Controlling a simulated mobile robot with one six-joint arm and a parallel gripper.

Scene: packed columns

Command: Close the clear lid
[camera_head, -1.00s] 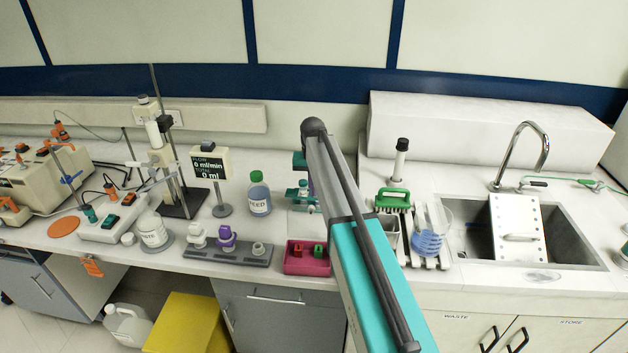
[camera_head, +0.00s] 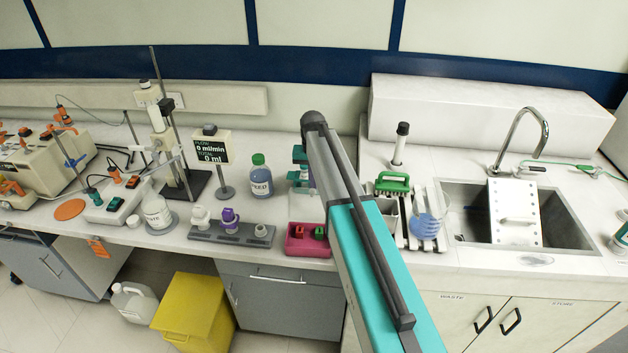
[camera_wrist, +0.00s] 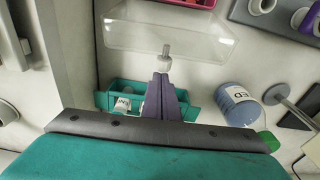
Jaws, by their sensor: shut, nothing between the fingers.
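The clear lid (camera_wrist: 165,36) is a see-through, shallow box shape between the pink tray and a teal box (camera_wrist: 127,88) in the wrist view. It looks swung open, away from the teal box, which holds a few small labelled items. In the head view the lid (camera_head: 306,207) is a faint pale patch, partly behind my arm. My gripper (camera_wrist: 164,80) has purple-grey fingers, shut and empty, over the teal box and pointing at the lid. A small grey knob-like piece (camera_wrist: 166,57) shows at the fingertips; I cannot tell whether they touch it.
A pink tray (camera_head: 296,248) lies at the bench front, close to the lid. The blue FEED bottle (camera_head: 261,183) stands left of the teal box. A grey rack (camera_head: 205,232) is front left. A green-handled brush (camera_head: 392,183) and a sink (camera_head: 566,222) are to the right.

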